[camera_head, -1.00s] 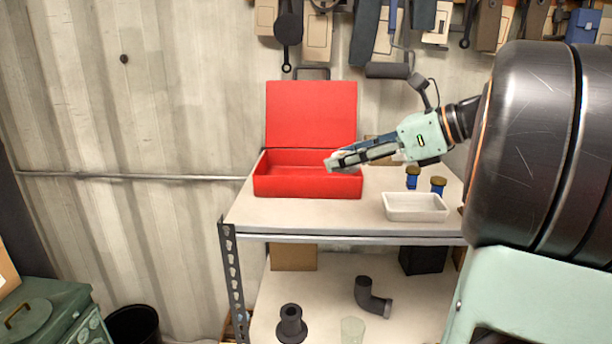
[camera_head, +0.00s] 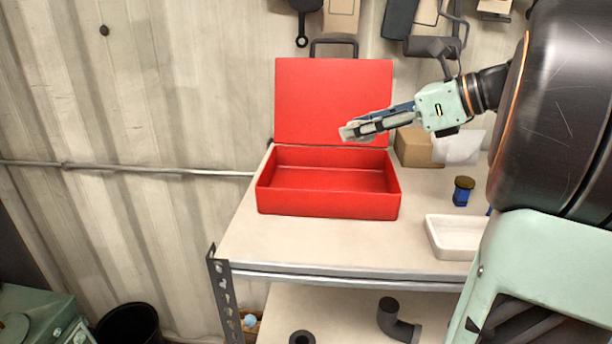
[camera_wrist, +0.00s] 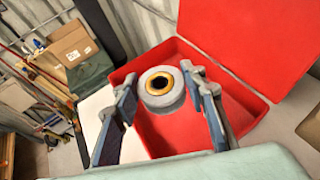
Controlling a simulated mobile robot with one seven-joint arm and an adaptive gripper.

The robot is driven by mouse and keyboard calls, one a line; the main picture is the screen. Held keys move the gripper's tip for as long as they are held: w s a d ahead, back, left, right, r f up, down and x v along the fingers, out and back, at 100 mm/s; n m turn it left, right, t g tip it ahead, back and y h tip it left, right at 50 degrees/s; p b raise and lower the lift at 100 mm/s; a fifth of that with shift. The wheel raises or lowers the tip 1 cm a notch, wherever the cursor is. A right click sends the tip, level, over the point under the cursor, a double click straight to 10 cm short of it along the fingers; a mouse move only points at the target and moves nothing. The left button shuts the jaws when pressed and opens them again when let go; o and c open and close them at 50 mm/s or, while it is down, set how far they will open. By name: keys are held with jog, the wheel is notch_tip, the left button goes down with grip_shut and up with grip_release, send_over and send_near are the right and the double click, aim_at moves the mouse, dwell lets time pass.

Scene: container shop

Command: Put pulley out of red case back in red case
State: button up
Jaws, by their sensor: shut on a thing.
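The red case (camera_head: 328,205) stands open on the upper shelf, with its lid raised at the back. Its visible inside looks empty in the head view. The case also shows in the wrist view (camera_wrist: 240,105), below and behind my fingers. My gripper (camera_head: 347,132) is above the case's right half, in front of the lid. In the wrist view, the pulley (camera_wrist: 150,98), a pale grey ring with a gold-rimmed dark hole, is between my fingers, which are shut on it. It appears over the case opening. In the head view the pulley is not clearly distinguishable.
A white tray (camera_head: 450,249) is at the shelf's front right, with a blue jar (camera_head: 463,192) behind it. A cardboard box (camera_head: 416,148) stands right of the lid. Tools hang on the wall above.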

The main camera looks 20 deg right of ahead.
jog(key=x, duration=0.8)
send_over(302, 182)
jog(key=f, duration=0.5)
jog(key=shift+s+d+f, duration=0.1)
jog(key=shift+s+d, duration=0.1)
jog(key=shift+d, duration=0.05)
jog(key=shift+w+a+f, duration=0.15)
jog(key=shift+f, duration=0.15)
jog(key=shift+w+a+f, duration=0.1)
jog(key=shift+w+f, duration=0.1)
jog(key=shift+f, duration=1.55)
jog(key=shift+f, duration=0.2)
jog(key=o, duration=1.3)
